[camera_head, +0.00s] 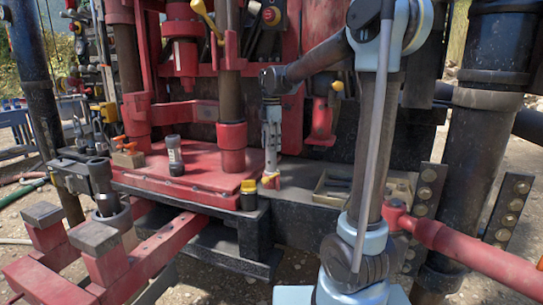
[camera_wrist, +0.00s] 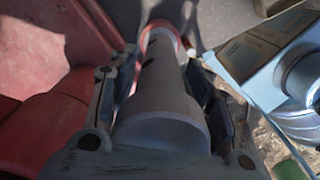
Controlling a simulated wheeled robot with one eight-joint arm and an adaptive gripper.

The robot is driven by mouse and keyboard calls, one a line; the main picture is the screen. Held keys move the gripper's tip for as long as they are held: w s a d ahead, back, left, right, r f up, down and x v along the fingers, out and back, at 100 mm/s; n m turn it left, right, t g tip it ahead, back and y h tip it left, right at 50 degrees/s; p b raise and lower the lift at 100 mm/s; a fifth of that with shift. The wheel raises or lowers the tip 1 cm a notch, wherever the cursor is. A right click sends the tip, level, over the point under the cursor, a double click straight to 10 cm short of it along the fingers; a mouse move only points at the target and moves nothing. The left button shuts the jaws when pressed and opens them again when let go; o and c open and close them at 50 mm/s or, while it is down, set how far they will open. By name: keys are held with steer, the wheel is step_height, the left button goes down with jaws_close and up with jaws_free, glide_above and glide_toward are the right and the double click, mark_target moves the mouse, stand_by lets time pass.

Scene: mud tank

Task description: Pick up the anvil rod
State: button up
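A grey cylindrical piece (camera_wrist: 165,95), which looks like the anvil rod, lies between the fingers of my gripper (camera_wrist: 168,85) in the wrist view. Its wide end is near the camera, and its far end has a reddish and pale ring. In the head view my gripper (camera_head: 271,150) points down at the deck, just right of the red plate.
A yellow-capped black container (camera_head: 248,195) is at the plate's front right corner. A shallow tray (camera_head: 332,188) lies to the right. Red vertical columns (camera_head: 231,145) rise close left of my gripper.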

jaws_close()
steer(key=shift+r, duration=0.1)
